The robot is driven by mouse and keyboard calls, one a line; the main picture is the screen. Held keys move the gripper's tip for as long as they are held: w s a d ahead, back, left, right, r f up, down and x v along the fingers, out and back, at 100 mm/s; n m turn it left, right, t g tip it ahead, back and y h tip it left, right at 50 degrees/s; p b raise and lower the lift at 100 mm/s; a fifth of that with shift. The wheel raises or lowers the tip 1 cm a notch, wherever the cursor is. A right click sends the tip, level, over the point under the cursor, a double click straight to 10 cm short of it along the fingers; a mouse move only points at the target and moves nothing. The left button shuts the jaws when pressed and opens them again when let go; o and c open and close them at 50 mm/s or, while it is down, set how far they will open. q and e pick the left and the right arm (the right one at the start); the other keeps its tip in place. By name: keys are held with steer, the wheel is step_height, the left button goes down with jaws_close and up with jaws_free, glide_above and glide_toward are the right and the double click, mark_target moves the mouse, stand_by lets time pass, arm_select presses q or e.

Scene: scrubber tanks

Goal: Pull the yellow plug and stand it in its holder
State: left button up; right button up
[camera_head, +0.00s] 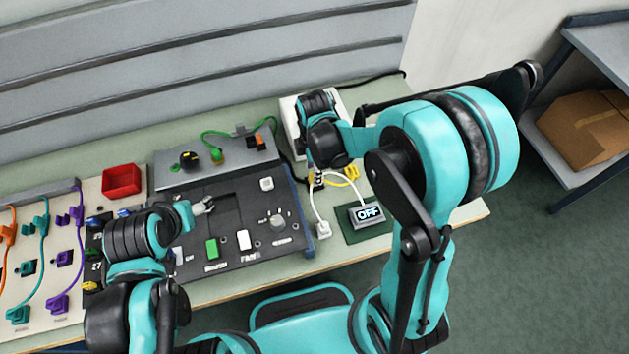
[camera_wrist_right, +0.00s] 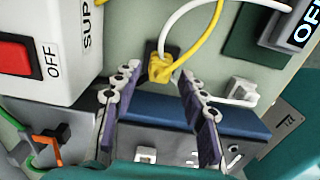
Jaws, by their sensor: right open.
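The yellow plug (camera_wrist_right: 160,70) sits at a dark socket on the bench, with its yellow cord (camera_wrist_right: 203,40) running up from it in the right wrist view. My right gripper (camera_wrist_right: 157,76) is open, one finger on each side of the plug; I cannot tell whether they touch it. In the head view the right gripper (camera_head: 315,178) hides most of the plug, and the yellow cord (camera_head: 345,178) loops to its right. My left gripper (camera_head: 203,206) is over the dark control panel, apart from the plug. I cannot make out the plug's holder.
A white plug (camera_head: 322,229) with a white cord stands close by. A box with an OFF display (camera_head: 368,214) sits on a green mat to the right. A white supply box with a red switch (camera_wrist_right: 15,57) stands beside the gripper. The dark panel (camera_head: 240,215) borders it.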

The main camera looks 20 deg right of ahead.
steer(key=shift+f+b, duration=0.9)
steer(key=shift+f, duration=0.6)
jaws_close()
steer(key=o, duration=0.6)
jaws_free()
step_height(320, 180, up, 12)
stand_by(0.4)
